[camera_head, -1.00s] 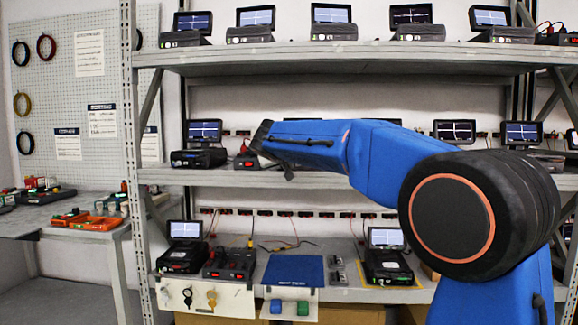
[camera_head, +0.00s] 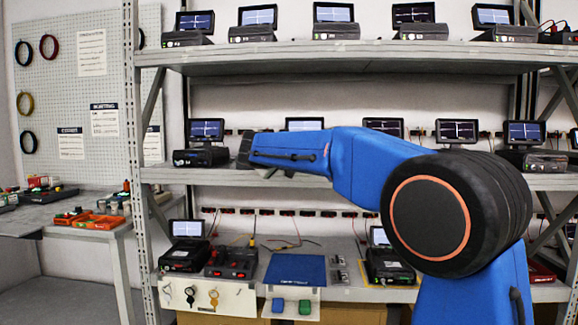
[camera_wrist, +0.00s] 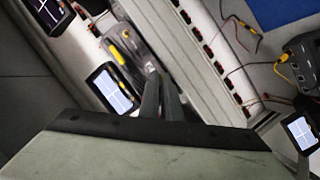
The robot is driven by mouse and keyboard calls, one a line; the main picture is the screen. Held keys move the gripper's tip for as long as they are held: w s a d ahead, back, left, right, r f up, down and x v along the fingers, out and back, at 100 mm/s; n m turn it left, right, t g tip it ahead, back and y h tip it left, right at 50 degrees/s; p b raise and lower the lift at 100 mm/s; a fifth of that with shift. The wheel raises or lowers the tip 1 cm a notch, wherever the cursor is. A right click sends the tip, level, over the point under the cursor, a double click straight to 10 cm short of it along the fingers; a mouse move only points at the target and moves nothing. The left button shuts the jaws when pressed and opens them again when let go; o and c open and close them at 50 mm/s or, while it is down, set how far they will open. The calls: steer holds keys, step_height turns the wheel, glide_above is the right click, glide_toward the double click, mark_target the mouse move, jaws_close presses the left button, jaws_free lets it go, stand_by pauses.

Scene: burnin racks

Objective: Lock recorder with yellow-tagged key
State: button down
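A key with a yellowish tag (camera_head: 213,296) hangs on the white panel at the front of the lower shelf. A dark-tagged key (camera_head: 190,294) and a pale, small one (camera_head: 168,290) hang to its left. Several dark recorders with screens stand on the shelves. One recorder (camera_head: 202,156) is on the middle shelf at left, another (camera_head: 186,256) on the lower shelf. My gripper (camera_head: 242,151) is beside the middle-shelf recorder, on its right in the picture, away from the keys. In the wrist view its two dark fingers (camera_wrist: 160,88) lie close together, with nothing clearly visible between them.
A shelf post (camera_head: 135,160) stands at left. A side table (camera_head: 60,217) holds orange trays (camera_head: 97,221).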

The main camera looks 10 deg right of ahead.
steer(key=shift+f, duration=0.1)
steer(key=c, duration=2.3)
jaws_free()
steer(key=shift+o, duration=0.2)
steer(key=shift+a, duration=0.1)
steer(key=v, duration=1.7)
steer(key=shift+s, duration=0.15)
